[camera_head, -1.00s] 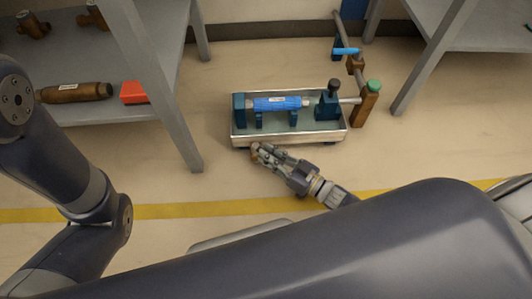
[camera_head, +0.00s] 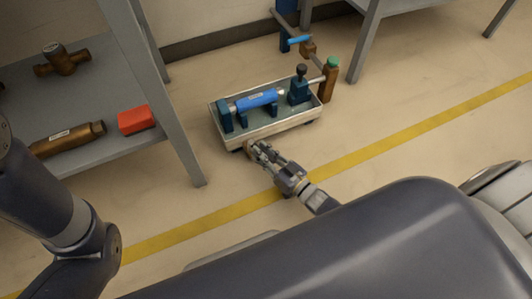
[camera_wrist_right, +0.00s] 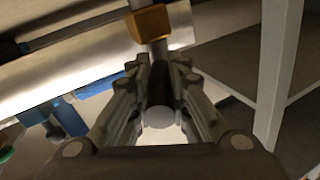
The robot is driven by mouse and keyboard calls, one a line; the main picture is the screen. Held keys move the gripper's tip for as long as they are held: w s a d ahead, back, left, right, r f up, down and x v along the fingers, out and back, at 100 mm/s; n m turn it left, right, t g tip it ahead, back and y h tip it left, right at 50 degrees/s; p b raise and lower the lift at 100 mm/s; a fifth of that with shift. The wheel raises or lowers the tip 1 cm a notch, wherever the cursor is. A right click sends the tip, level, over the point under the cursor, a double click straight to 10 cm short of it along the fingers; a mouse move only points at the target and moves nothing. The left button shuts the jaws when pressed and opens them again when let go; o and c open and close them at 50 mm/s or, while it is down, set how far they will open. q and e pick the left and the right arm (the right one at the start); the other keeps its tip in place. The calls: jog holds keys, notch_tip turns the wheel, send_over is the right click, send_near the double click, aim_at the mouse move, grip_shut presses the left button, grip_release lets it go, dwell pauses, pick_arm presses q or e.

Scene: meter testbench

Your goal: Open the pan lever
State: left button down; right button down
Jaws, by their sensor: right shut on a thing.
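The pan (camera_head: 285,127) is a metal tray on legs, with a blue cylinder (camera_head: 257,100) clamped along it. My right gripper (camera_head: 258,149) is at the pan's front wall, near its left corner. In the right wrist view, its fingers (camera_wrist_right: 160,112) are shut around the pan lever (camera_wrist_right: 159,95), a dark round handle with a pale end. The lever's stem runs up to an orange-brown fitting (camera_wrist_right: 149,23) next to the pan's bright wall. In the head view the fingers hide most of the lever. My left arm shows at the left, but its gripper is out of view.
A grey shelf with a leg (camera_head: 180,145) stands left of the pan, holding brass parts (camera_head: 68,139) and a red block (camera_head: 136,120). A brown post with a green cap (camera_head: 331,64) stands at the pan's right end. Floor with a yellow line (camera_head: 395,144) is clear in front.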

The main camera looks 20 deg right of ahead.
dwell(0.4)
jog(key=c, duration=1.5)
grip_release()
jog(key=shift+c, duration=0.2)
jog(key=shift+o, duration=0.3)
jog(key=shift+s, duration=0.15)
jog(key=v, duration=1.1)
jog(key=shift+s+d, duration=0.25)
jog(key=shift+s, duration=0.1)
